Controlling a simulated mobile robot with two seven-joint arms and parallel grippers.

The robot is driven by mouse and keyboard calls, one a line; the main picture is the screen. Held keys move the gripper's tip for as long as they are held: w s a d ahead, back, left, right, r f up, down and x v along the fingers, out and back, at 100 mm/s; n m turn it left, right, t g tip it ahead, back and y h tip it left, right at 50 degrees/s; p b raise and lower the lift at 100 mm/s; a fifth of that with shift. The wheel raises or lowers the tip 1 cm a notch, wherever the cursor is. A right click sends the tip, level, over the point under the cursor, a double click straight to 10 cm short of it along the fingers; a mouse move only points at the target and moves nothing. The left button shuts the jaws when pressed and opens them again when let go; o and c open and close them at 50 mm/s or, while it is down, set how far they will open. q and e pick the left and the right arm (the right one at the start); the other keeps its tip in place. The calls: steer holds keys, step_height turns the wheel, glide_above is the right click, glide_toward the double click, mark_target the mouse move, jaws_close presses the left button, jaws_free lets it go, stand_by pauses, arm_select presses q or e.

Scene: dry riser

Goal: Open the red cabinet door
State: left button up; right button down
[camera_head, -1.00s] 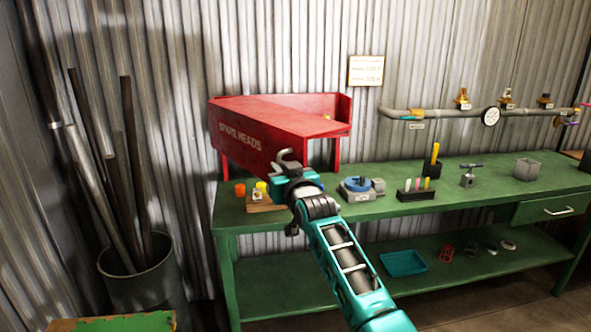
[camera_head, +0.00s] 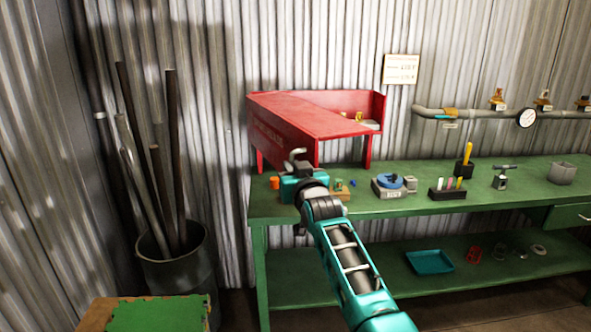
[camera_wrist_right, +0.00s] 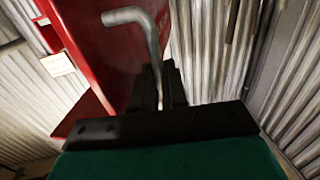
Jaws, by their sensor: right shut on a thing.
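The red cabinet (camera_head: 375,103) stands on the green bench against the corrugated wall. Its red door (camera_head: 283,137) is partly open, angled out toward me, with faint lettering on its face. Part of the inside shows at the right. My right gripper (camera_head: 297,172) is in front of the door's near edge, shut on a bent metal handle (camera_head: 296,154). In the right wrist view the handle (camera_wrist_right: 140,30) rises from between the dark fingers (camera_wrist_right: 158,88) and bends left in front of the red panel. Its joint with the door is hidden. My left gripper is not in view.
The green bench (camera_head: 410,210) holds a blue-topped device (camera_head: 390,184), a pen rack (camera_head: 447,193) and other small items near my arm. A bin of pipes (camera_head: 178,268) stands left. A pipe with a gauge (camera_head: 526,118) runs along the wall right.

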steer(key=shift+r, duration=0.5)
steer(key=c, duration=1.6)
jaws_free()
steer(key=o, duration=0.3)
steer(key=shift+w+a+f, duration=0.15)
steer(key=shift+f, duration=0.15)
steer(key=shift+o, duration=0.6)
steer(key=shift+f, duration=0.1)
steer(key=shift+d+f, duration=0.1)
steer(key=shift+d, duration=0.1)
